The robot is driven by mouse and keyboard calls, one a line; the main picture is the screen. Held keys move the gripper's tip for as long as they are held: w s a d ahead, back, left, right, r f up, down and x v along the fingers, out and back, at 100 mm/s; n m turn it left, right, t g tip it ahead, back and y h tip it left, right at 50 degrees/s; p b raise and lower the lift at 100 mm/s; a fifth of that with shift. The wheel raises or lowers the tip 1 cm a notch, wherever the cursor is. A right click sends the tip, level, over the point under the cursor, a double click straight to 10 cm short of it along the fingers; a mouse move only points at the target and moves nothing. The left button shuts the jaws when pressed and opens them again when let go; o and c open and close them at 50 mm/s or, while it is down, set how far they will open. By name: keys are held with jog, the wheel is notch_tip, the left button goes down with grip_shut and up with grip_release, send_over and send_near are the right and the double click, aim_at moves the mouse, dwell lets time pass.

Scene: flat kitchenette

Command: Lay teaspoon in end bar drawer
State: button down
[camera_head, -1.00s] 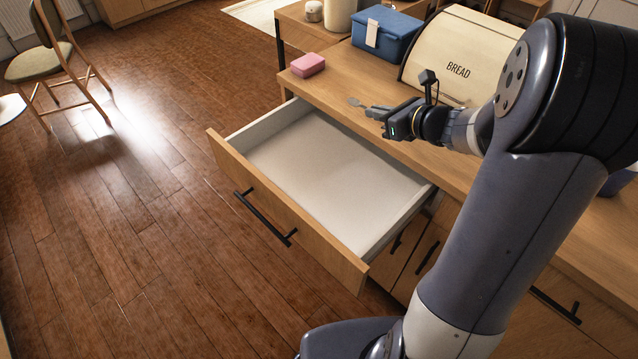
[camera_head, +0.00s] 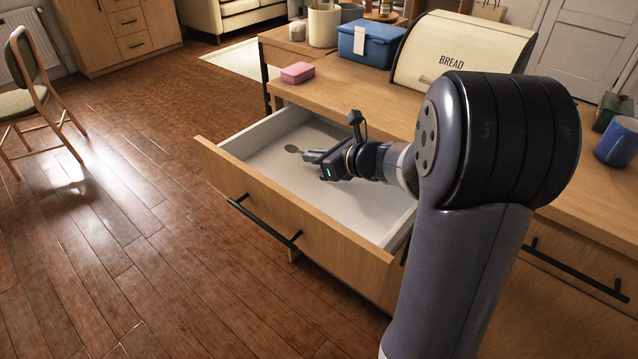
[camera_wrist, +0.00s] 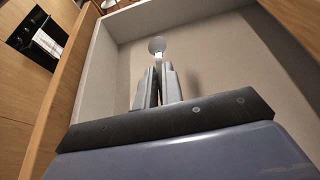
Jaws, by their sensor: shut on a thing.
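The teaspoon (camera_head: 292,149) is small and grey, with its bowl pointing away from my gripper (camera_head: 308,156). My gripper is shut on the teaspoon and holds it over the open drawer (camera_head: 270,143). In the wrist view the teaspoon's round bowl (camera_wrist: 157,45) sticks out beyond the fingertips (camera_wrist: 157,68), above the pale drawer floor (camera_wrist: 200,60). Its handle is mostly hidden between the fingers. The drawer is pulled out, with a wooden front, white inside walls and a black bar handle. It looks empty. I cannot tell how high the spoon is above the floor.
On the counter above the drawer stand a pink sponge-like block (camera_head: 298,72), a blue box (camera_head: 366,45) and a cream bread bin (camera_head: 455,52). A blue mug (camera_head: 617,143) is at the right. A chair (camera_head: 30,95) stands far left on open wooden floor.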

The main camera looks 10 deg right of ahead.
aim_at(316, 186)
jog(key=shift+f+b, duration=0.95)
jog(key=shift+f, duration=2.35)
jog(key=shift+f, duration=0.1)
jog(key=shift+f, duration=0.15)
jog(key=c, duration=1.6)
grip_release()
jog(key=shift+o, duration=0.2)
jog(key=shift+r, duration=0.3)
jog(key=p+v, duration=0.2)
jog(key=v, duration=1)
jog(key=shift+f, duration=0.15)
